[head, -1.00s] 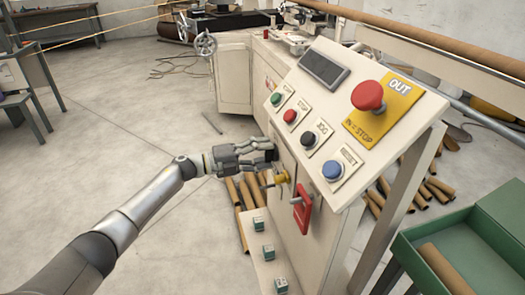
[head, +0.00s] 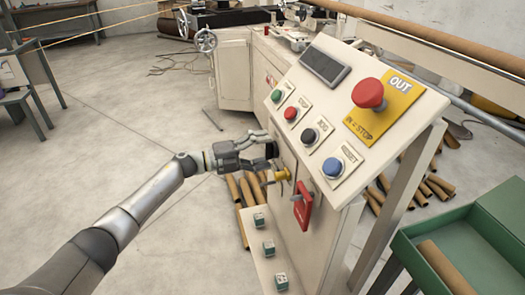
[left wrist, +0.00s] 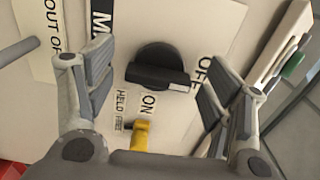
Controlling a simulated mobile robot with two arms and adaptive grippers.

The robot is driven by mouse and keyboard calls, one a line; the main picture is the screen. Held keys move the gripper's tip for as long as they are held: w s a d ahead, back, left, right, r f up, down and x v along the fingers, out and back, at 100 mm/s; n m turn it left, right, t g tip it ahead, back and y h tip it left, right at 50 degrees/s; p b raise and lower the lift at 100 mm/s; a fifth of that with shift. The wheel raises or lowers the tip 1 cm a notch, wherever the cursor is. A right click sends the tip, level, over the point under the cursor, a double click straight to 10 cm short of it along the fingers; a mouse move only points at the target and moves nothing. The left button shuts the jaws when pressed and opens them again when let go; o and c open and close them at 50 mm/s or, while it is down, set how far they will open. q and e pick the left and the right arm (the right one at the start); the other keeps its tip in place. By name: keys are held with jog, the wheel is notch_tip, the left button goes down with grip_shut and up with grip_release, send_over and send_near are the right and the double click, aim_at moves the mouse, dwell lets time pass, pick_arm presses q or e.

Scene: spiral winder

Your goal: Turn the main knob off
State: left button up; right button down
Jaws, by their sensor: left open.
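The main knob (left wrist: 158,68) is black, with a bar handle that has a white mark at its right end in the left wrist view. OFF and ON lettering is on the plate beside it. My left gripper (left wrist: 158,92) is open, with one finger on each side of the knob; both fingers appear apart from it. In the head view, my left gripper (head: 270,148) is at the side face of the cream control console, and the knob is mostly hidden there. My right gripper is not in view.
A yellow part (head: 282,174) and a red handle (head: 303,204) stick out of the console just below the gripper. Colored push buttons and a red stop button (head: 368,93) are on the sloped panel above. Cardboard tubes (head: 240,205) lie on the floor behind.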

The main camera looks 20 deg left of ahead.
pick_arm(q)
jog(key=v, duration=1.2)
